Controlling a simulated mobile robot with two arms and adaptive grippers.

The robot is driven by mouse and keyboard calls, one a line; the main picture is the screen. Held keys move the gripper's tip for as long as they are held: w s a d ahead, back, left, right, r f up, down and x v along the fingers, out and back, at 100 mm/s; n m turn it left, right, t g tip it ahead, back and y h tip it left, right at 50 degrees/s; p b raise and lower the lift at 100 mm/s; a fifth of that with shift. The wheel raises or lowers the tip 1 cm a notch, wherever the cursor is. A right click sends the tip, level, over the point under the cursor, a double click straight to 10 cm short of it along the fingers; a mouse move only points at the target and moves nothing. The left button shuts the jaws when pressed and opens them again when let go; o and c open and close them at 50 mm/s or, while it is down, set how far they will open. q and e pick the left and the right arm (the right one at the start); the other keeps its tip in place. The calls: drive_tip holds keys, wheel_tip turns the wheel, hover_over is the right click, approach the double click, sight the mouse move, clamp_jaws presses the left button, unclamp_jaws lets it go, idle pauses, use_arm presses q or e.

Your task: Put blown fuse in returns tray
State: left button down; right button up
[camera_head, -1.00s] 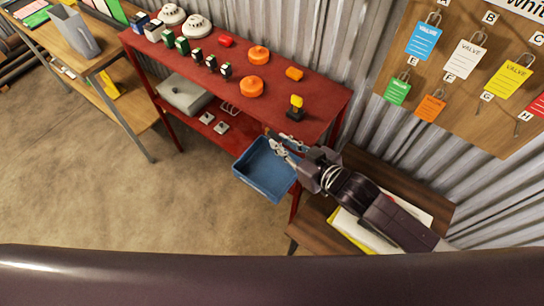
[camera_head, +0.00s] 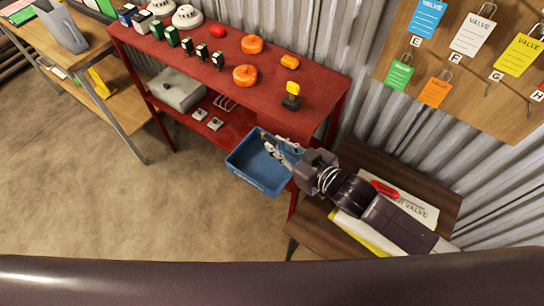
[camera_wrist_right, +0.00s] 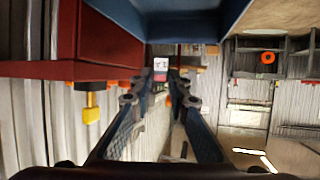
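The blue returns tray (camera_head: 245,177) is at the right front end of the red bench, and its wall fills the top of the right wrist view (camera_wrist_right: 180,32). My right gripper (camera_head: 270,145) is over the tray's right part. In the right wrist view, its fingers (camera_wrist_right: 162,78) close in on a small pale block with dark marks and a reddish lower part, seemingly the blown fuse (camera_wrist_right: 160,64). In the head view the block is too small to make out clearly. My left gripper is not in view.
The red bench (camera_head: 300,107) carries orange discs (camera_head: 245,75), a yellow-topped black piece (camera_head: 292,93), several green-and-black blocks and white detectors. A brown side table (camera_head: 380,160) with papers is under my right arm. A tag board (camera_head: 460,100) hangs behind.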

drive_tip(key=o, duration=0.4)
drive_tip(key=v, duration=1.2)
drive_tip(key=shift+r, duration=0.1)
